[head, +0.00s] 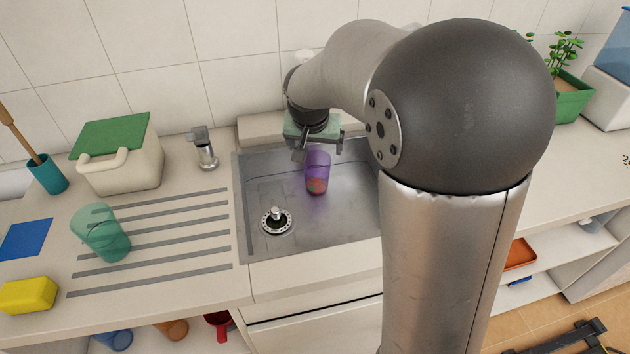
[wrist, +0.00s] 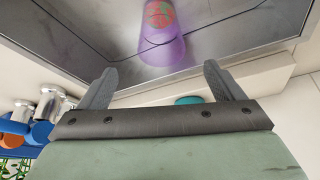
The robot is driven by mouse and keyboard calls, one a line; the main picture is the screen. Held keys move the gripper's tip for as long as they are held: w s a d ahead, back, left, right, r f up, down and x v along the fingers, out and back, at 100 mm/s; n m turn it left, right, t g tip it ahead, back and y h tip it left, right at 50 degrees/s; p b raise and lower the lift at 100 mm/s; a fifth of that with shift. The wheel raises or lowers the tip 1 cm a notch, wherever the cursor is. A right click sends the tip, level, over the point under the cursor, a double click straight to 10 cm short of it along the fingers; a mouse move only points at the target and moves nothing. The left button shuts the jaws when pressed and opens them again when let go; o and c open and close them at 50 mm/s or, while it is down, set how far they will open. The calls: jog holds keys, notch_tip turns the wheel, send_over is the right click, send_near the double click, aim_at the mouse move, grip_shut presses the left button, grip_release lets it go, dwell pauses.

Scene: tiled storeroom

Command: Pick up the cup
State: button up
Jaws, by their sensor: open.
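A see-through purple cup (head: 317,167) stands in the metal sink, with something reddish and green showing at its lower part. It also shows in the wrist view (wrist: 160,50), ahead of the fingers and roughly centred between them. My gripper (head: 319,152) is open and empty, just above and behind the cup in the head view. In the wrist view its two fingers (wrist: 159,68) are spread apart, with no contact on the cup visible. A see-through teal cup (head: 100,238) stands on the ribbed drainboard at the left.
The sink (head: 262,180) has walls around the purple cup and a drain (head: 277,219) at its front left. A tap (head: 203,147) stands by its left edge. A lidded bin (head: 122,165), yellow sponge (head: 28,295) and blue cloth (head: 26,240) lie further left.

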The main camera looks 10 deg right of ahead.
aim_at(317, 162)
jog(key=x, duration=1)
jog(key=shift+w+f+p, duration=0.2)
jog(key=shift+w+p, duration=0.1)
jog(key=shift+p, duration=0.1)
jog(key=shift+c, duration=0.2)
jog(key=shift+r, duration=0.1)
jog(key=c, duration=1.4)
